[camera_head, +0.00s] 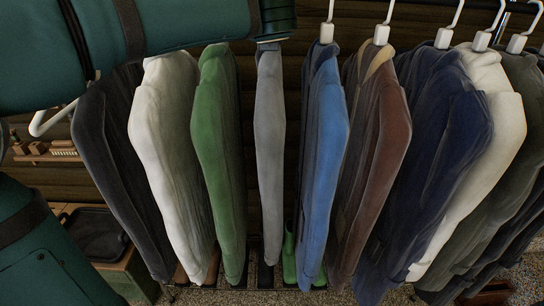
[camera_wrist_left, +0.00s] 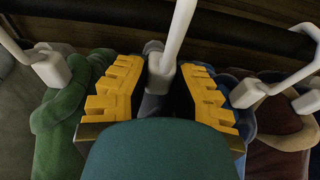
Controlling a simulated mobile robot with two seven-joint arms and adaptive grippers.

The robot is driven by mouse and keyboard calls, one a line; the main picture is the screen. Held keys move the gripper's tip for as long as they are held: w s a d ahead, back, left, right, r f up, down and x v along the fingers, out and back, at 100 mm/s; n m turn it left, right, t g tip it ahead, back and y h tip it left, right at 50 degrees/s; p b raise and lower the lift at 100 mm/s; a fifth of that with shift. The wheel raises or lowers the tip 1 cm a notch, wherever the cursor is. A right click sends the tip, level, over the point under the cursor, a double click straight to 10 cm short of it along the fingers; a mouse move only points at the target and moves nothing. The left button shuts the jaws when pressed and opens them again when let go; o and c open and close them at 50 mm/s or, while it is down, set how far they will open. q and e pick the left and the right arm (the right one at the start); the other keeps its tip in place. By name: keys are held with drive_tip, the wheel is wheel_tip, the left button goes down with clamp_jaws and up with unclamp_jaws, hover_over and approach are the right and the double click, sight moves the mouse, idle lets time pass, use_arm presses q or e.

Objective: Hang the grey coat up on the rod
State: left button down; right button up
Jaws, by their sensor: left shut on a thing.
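The grey coat (camera_head: 269,140) hangs upright between a green coat (camera_head: 215,150) and a blue coat (camera_head: 325,150) in the head view. My left arm reaches across the top left and ends just above the grey coat, hiding its hanger there. In the left wrist view my left gripper (camera_wrist_left: 162,80) has its yellow fingers either side of the grey coat's white hanger neck (camera_wrist_left: 162,68), shut on the hanger. The white hook rises across the dark rod (camera_wrist_left: 240,40). I cannot tell whether the hook rests on the rod. My right gripper is not in view.
A white coat (camera_head: 170,125) and a black coat (camera_head: 115,150) hang to the left. A brown coat (camera_head: 378,150), a navy coat (camera_head: 440,150) and others crowd the right. Gaps beside the grey coat are narrow. A dark tray (camera_head: 90,235) stands at lower left.

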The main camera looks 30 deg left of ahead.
use_arm(q)
drive_tip(key=shift+f+b+v, duration=0.2)
drive_tip(key=shift+b+v, duration=0.1)
drive_tip(key=shift+v, duration=1.45)
drive_tip(key=shift+f+b+v, duration=0.1)
drive_tip(key=shift+f+v, duration=0.05)
drive_tip(key=shift+v, duration=0.75)
drive_tip(key=shift+f+b+v, duration=0.15)
drive_tip(key=shift+f+v, duration=0.05)
drive_tip(key=shift+v, duration=0.75)
drive_tip(key=shift+f+b+v, duration=0.1)
drive_tip(key=shift+f+v, duration=0.05)
drive_tip(key=shift+v, duration=0.75)
drive_tip(key=f+v, duration=0.2)
drive_tip(key=v, duration=1.2)
drive_tip(key=shift+s+d+f, duration=0.3)
drive_tip(key=shift+s, duration=0.05)
drive_tip(key=shift+w+a, duration=0.1)
drive_tip(key=shift+w, duration=0.05)
